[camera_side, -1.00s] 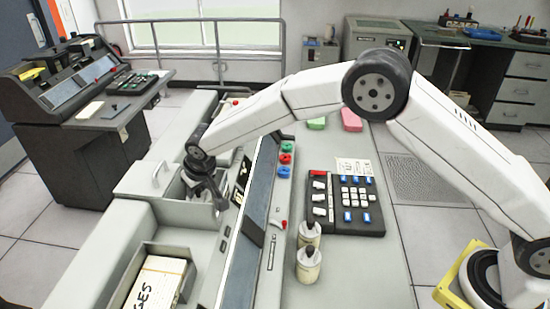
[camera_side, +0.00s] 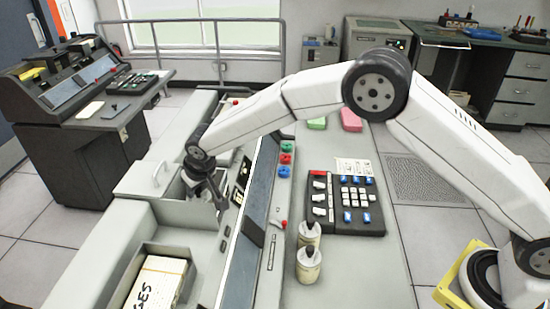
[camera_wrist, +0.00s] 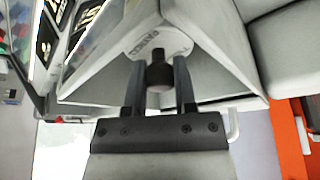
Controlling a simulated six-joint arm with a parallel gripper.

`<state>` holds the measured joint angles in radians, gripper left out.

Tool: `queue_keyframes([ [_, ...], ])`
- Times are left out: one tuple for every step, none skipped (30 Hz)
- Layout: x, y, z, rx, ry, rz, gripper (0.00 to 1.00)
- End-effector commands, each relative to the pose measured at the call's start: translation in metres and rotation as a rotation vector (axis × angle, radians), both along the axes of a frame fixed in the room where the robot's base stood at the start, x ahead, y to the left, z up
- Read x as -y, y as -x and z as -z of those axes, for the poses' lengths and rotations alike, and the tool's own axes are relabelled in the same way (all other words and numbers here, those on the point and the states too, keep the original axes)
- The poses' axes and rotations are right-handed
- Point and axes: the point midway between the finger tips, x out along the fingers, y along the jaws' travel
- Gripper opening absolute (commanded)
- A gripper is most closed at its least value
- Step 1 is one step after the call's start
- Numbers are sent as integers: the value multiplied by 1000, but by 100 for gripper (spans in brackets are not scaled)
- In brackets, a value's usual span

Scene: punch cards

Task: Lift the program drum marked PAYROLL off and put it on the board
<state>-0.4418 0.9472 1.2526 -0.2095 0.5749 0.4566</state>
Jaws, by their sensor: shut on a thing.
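The drum (camera_wrist: 178,42) has a pale top with lettering too blurred to read for certain, and a dark knob (camera_wrist: 158,76). In the wrist view my gripper (camera_wrist: 159,66) is shut on this knob, one finger on each side. In the side view my gripper (camera_side: 212,197) reaches down into an open bay of the grey machine (camera_side: 146,184), and the drum's body is hidden there. Two more cream drums, a rear one (camera_side: 309,236) and a front one (camera_side: 308,268), stand upright with dark knobs on the pale grey board (camera_side: 345,275).
A black keypad unit (camera_side: 345,204) lies on the board behind the two drums. Red and green knobs (camera_side: 285,159) line the machine's edge. A tray of lettered cards (camera_side: 155,284) is at the front left. The board's front right is clear.

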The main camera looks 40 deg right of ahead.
Motion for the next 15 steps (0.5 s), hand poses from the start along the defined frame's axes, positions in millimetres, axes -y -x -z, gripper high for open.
queue_keyframes([
  [0, -1, -1, 3, -1, 0, 0],
  [0, -1, -1, 3, -1, 0, 0],
  [0, -1, -1, 3, -1, 0, 0],
  [0, -1, -1, 3, -1, 0, 0],
  [0, -1, -1, 3, -1, 0, 0],
  [0, -1, -2, 3, -1, 0, 0],
  [0, -1, -3, 3, -1, 0, 0],
  [0, -1, -4, 3, -1, 0, 0],
  [0, -1, -5, 3, -1, 0, 0],
  [0, -1, -7, 4, -2, 1, 0],
  [-1, -1, -9, 4, -2, 1, 0],
  [-1, -1, -13, 5, -3, 0, 0],
  [-1, -1, -16, 6, -3, 0, 0],
  [-1, -1, -19, 5, -3, 0, 0],
  [0, -1, -24, 5, -2, 1, 0],
])
